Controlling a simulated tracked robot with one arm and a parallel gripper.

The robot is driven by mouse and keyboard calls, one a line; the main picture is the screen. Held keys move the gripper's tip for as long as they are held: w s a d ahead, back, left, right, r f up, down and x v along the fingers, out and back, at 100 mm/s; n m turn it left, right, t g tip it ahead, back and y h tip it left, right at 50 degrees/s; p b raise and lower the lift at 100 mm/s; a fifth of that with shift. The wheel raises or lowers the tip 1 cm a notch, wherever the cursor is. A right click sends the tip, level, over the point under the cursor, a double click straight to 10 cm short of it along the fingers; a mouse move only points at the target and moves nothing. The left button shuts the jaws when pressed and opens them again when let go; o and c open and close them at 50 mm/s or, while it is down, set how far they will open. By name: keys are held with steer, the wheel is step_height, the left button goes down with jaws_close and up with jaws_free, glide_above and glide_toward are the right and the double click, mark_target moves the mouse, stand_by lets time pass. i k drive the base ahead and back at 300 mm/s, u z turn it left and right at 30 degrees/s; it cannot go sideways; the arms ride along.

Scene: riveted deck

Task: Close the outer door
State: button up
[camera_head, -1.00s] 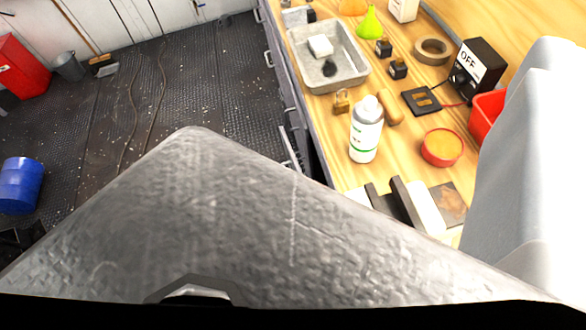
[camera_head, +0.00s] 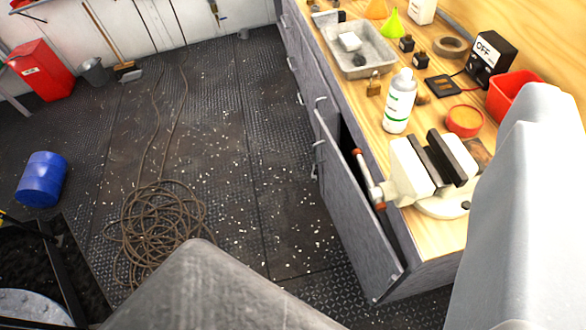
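The grey cabinet door (camera_head: 352,215) under the workbench stands partly open in the head view. A dark gap (camera_head: 349,142) shows between its top edge and the cabinet. A handle (camera_head: 319,146) is on the door's outer face near its far end. I cannot tell from this view whether it is the outer door of several. My gripper's fingers do not show. A grey shape at the bottom and a pale shape at the right, likely my own arm parts, hide the lower part of the scene.
A vise (camera_head: 425,168) with a red-tipped handle overhangs the bench front above the door. A white bottle (camera_head: 399,100) and a tray (camera_head: 360,52) stand on the bench. Coiled rope (camera_head: 157,228) and a blue drum (camera_head: 42,178) are on the floor.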

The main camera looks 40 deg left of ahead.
mark_target(376, 265)
steer(key=u, duration=0.05)
steer(key=k, duration=0.1)
steer(key=u, duration=0.3)
steer(key=i, duration=1)
steer(key=z, duration=0.05)
